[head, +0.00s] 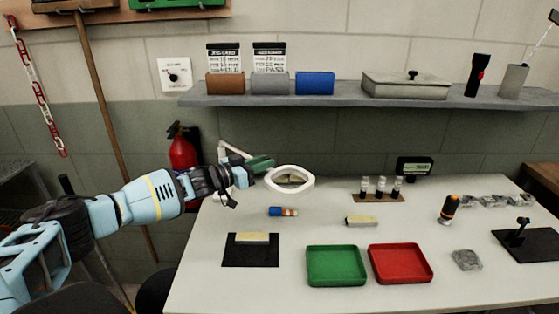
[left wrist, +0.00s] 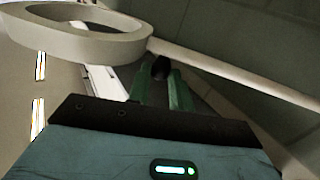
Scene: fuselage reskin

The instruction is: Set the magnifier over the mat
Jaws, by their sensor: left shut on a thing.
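The magnifier (head: 307,184) is a white ring on a jointed pale arm, near the back left of the table. In the left wrist view its ring (left wrist: 80,46) fills the upper left, with a pale arm bar running off to the right. The black mat (head: 250,257) lies at the front left of the table with a cream-topped block on it. The ring stands behind and right of the mat, not above it. My left gripper (head: 268,162) is beside the ring's back left. Its green fingers (left wrist: 163,92) are shut on a dark knob by the magnifier. My right gripper is not in view.
A blue and orange cylinder (head: 282,212) lies between ring and mat. A green tray (head: 336,280) and a red tray (head: 400,280) stand right of the mat. A small block (head: 361,221) and a rack of vials (head: 378,197) are further back. A shelf (head: 340,101) hangs above.

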